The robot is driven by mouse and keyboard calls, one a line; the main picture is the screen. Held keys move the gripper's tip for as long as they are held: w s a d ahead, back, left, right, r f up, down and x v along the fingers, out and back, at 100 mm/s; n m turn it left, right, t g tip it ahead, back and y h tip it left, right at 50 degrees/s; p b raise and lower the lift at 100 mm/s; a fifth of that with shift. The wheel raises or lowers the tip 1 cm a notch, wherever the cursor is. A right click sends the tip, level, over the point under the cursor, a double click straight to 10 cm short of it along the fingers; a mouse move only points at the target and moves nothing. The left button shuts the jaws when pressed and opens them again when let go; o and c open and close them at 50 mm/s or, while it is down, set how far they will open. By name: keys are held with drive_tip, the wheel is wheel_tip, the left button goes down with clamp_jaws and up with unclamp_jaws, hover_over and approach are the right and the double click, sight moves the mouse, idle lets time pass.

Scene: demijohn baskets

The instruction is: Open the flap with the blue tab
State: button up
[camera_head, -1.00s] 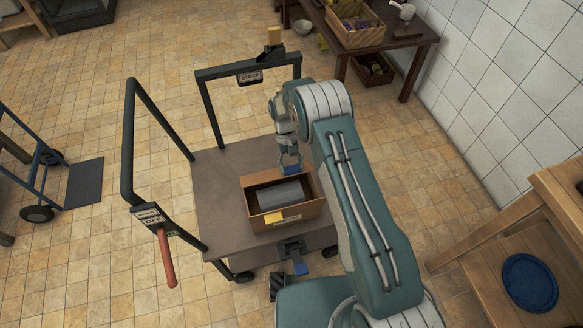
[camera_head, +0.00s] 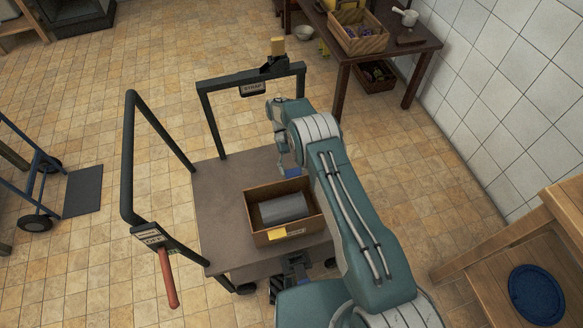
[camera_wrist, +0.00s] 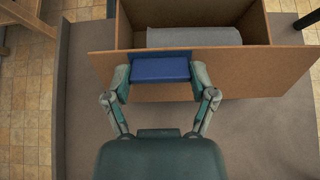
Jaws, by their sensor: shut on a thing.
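The brown cardboard box (camera_head: 290,241) stands open on a flat cart, and a grey cylinder (camera_head: 284,208) lies in it. It also shows in the wrist view, with part of the grey cylinder (camera_wrist: 194,37) inside. The blue tab (camera_wrist: 160,70) sits on a brown flap (camera_wrist: 262,68) along the box's side. My gripper (camera_wrist: 160,78) is shut on the blue tab, with one finger at each end of it. In the head view, my gripper (camera_head: 287,170) is at the box's far side and my arm hides part of the box. The flap's exact angle is unclear.
The cart (camera_head: 222,195) has dark upright handles (camera_head: 128,150) at the left and back. A red lever (camera_head: 168,277) hangs at its left front. A wooden table (camera_head: 385,55) stands at the back right. A stool with a blue disc (camera_head: 537,293) is at the right.

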drive_tip(key=o, duration=1.2)
drive_tip(key=shift+o, duration=0.2)
drive_tip(key=shift+r, duration=0.1)
wheel_tip(320, 180, up, 10)
drive_tip(key=shift+f, duration=0.2)
